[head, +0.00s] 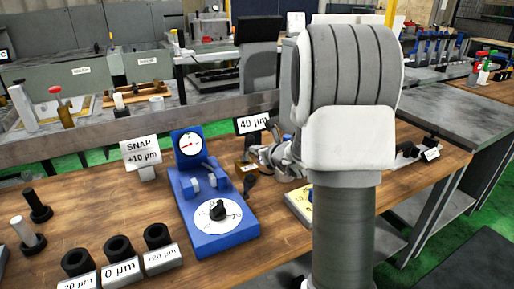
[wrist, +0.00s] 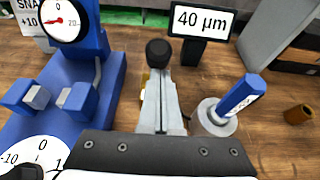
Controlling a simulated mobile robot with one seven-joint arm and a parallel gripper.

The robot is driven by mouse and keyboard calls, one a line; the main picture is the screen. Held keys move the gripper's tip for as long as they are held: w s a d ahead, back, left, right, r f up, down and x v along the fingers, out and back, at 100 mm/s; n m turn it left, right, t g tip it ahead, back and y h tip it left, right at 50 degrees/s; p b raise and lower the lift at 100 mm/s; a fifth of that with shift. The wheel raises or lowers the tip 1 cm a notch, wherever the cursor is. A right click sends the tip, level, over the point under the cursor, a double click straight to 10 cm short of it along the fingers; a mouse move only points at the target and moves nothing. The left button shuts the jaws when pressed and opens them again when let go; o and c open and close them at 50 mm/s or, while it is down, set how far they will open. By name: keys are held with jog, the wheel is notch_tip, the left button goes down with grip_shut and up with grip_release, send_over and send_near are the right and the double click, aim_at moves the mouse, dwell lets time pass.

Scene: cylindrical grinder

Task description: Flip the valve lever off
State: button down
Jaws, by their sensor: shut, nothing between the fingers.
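My gripper (wrist: 159,76) is shut and empty in the wrist view, its grey fingers together. A black rounded knob (wrist: 158,52) shows just beyond the fingertips; I cannot tell if they touch. A brass-coloured part (wrist: 145,86) is mostly hidden behind the fingers, and I cannot tell if it is the valve body. In the head view a brass block (head: 245,168) and a dark knob-like part (head: 250,186) sit beside the blue gauge stand, left of my gripper (head: 259,153). The lever's position is unclear.
The blue gauge stand (head: 212,225) is close on the left. A labelled blue handle on a grey round base (wrist: 211,118) stands close right of the fingers. A 40 µm sign (wrist: 202,21) stands behind. Bare wood lies at right, with a small brass cylinder (wrist: 298,114).

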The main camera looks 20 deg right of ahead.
aim_at(250, 135)
jog(key=shift+w+r+p, duration=0.15)
jog(key=shift+r+p, duration=0.15)
jog(key=shift+p, duration=0.2)
jog(key=w+r+g+p, duration=0.1)
jog(key=g+p, duration=0.1)
jog(key=p, duration=0.5)
jog(key=shift+w+r, duration=0.3)
jog(key=shift+r, duration=0.1)
jog(key=w+g+p, duration=0.1)
jog(key=p, duration=0.5)
jog(key=w+r+g+p, duration=0.1)
jog(key=w+g+p, duration=0.1)
jog(key=p, duration=0.4)
jog(key=w+p, duration=0.2)
jog(key=p, duration=0.1)
jog(key=shift+a+p, duration=0.15)
jog(key=shift+p, duration=0.15)
jog(key=shift+w+r+p, duration=0.1)
jog(key=shift+w+p, duration=0.85)
jog(key=shift+w, duration=0.2)
jog(key=shift+w+r, duration=0.1)
jog(key=shift+w, duration=0.05)
jog(key=shift+r, duration=0.1)
